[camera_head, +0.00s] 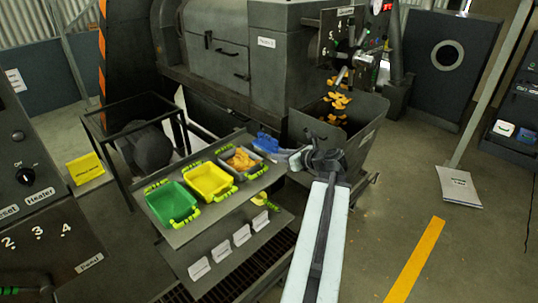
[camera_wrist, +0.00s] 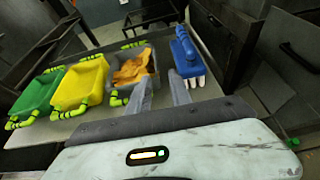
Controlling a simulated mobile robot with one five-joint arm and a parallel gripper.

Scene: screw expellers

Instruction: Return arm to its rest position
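My arm (camera_head: 322,235) reaches from the bottom of the head view up toward the tray stand. My gripper (camera_head: 297,158) is at the stand's right end, beside a blue brush (camera_head: 268,143). In the wrist view my gripper (camera_wrist: 160,90) has its two grey fingers apart, with nothing visible between them. The blue brush (camera_wrist: 185,52) with white bristles lies just right of the right finger. A grey tray with orange pieces (camera_wrist: 132,70) is beyond the left finger. The fingertips are small and dim in the head view.
The stand also holds a yellow tray (camera_head: 208,181) and a green tray (camera_head: 173,204). A dark hopper (camera_head: 340,135) with orange pieces stands close behind my gripper, below the large machine (camera_head: 215,60). Open floor with a yellow stripe (camera_head: 415,260) lies right of my arm.

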